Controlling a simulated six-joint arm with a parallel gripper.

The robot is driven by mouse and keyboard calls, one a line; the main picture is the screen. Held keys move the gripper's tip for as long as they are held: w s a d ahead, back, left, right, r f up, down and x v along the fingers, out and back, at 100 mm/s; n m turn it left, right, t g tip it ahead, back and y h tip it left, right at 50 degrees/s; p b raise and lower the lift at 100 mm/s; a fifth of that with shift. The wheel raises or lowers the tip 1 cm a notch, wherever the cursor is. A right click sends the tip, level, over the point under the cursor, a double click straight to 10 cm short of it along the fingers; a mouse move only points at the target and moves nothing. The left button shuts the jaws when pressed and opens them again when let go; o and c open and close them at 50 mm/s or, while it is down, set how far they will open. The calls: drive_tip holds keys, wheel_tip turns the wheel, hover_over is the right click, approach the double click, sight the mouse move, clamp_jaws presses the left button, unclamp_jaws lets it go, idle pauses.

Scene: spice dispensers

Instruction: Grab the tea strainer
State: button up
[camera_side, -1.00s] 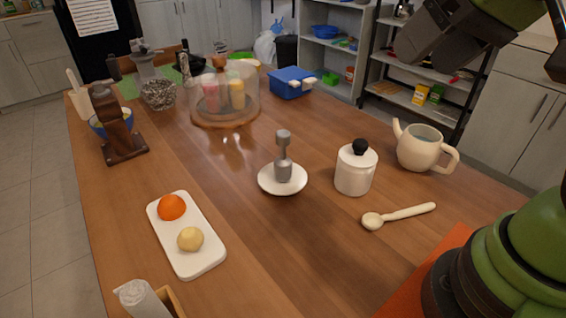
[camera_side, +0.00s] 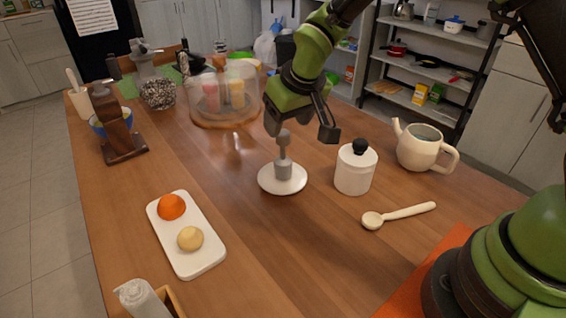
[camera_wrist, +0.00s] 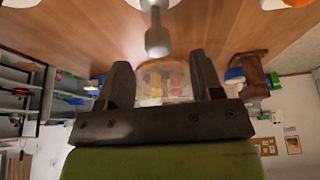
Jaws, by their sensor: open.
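The tea strainer (camera_side: 284,168) is a small grey metal piece with a narrow neck and a wider top, standing upright on a white saucer (camera_side: 297,186) mid-table. My gripper (camera_side: 301,127) is open, its two dark fingers apart, just above and around the level of the strainer's top in the side view. In the wrist view the strainer (camera_wrist: 157,40) lies ahead of the gap between the fingers of my gripper (camera_wrist: 161,62), roughly centred. It shows no clear contact with either finger, and nothing is held.
A white lidded jar (camera_side: 354,172) stands close to the right of the saucer, with a cream teapot (camera_side: 420,150) and a spoon (camera_side: 398,213) beyond. A glass dome (camera_side: 222,95) stands behind. A white tray (camera_side: 200,262) with fruit is at front left.

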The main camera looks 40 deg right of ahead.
sight(283, 132)
drive_tip(key=x, duration=0.6)
drive_tip(key=shift+w+d+f, duration=0.1)
drive_tip(key=shift+d+f, duration=0.05)
drive_tip(key=shift+f, duration=0.05)
clamp_jaws()
